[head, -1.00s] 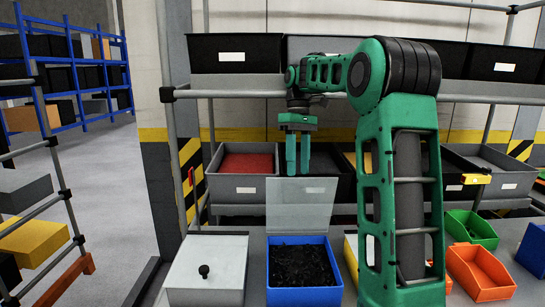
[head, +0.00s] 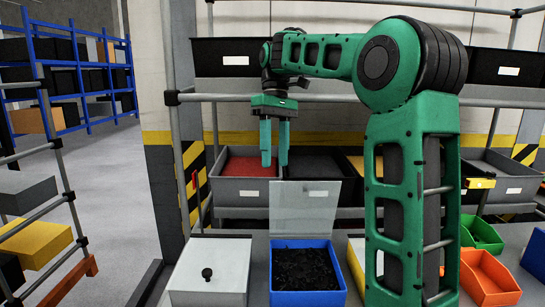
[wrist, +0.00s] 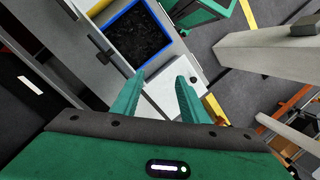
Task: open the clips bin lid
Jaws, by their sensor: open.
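A light grey bin (head: 180,297) at the front left has a flat lid (head: 213,262) lying shut on it, with a black knob (head: 207,274) on top. Beside it, a blue bin (head: 308,298) holds small dark pieces, and its grey see-through lid (head: 305,207) stands raised at the back. No readable label shows which is the clips bin. My gripper (head: 275,160) is open and empty, pointing down, above and behind these bins. In the wrist view my gripper (wrist: 160,82) shows the light lid (wrist: 165,100) between and beyond its fingers, with the blue bin (wrist: 118,18) above.
A shelf behind carries grey bins, one with red contents (head: 248,167), just behind my fingers. Dark bins (head: 220,52) stand on the upper shelf. Orange (head: 487,272) and green (head: 480,232) bins stand at the right. A grey post (head: 178,130) rises at the left.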

